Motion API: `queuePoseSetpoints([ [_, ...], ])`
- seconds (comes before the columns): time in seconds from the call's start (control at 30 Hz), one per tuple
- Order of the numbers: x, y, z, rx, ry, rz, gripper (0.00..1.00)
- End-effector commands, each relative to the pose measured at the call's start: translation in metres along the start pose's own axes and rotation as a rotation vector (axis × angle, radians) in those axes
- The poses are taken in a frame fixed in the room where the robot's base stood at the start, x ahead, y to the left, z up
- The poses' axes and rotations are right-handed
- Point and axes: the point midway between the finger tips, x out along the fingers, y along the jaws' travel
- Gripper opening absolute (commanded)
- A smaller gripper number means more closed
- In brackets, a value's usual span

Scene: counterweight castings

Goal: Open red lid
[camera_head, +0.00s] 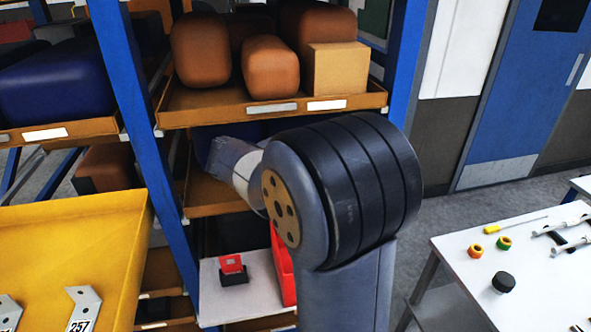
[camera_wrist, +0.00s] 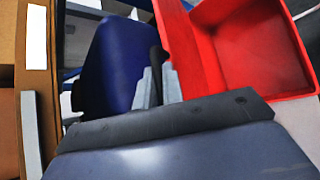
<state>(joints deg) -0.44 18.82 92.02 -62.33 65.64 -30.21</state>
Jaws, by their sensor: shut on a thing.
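A red box (camera_wrist: 262,50) fills the upper right of the wrist view, and I see into its open inside. A red panel (camera_wrist: 190,48), which looks like its lid, stands raised along the box's left side. My gripper (camera_wrist: 158,80) is beside this panel, its fingers shut at the panel's edge; the exact contact is partly hidden. In the head view, part of the red box (camera_head: 284,272) shows on a white surface (camera_head: 244,302), mostly behind my arm. My gripper is hidden there.
A small red block on a black base (camera_head: 232,268) sits left of the box. A shelf (camera_head: 205,116) with brown castings stands above, between blue posts. A white table (camera_head: 470,280) with small tools is at right; a yellow surface (camera_head: 90,225) is at left.

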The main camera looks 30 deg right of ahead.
Motion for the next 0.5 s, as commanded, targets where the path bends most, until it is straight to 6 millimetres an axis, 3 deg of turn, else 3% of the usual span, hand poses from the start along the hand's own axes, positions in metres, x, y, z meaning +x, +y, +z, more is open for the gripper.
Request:
queuePoseSetpoints([
  [0.23,0.0000,0.0001,-0.0005,0.000,0.002,0.001,0.00],
  [0.27,0.0000,0.0001,-0.0005,0.000,0.002,0.001,0.10],
  [0.5,0.0000,0.0001,-0.0003,0.000,0.001,0.000,0.29],
])
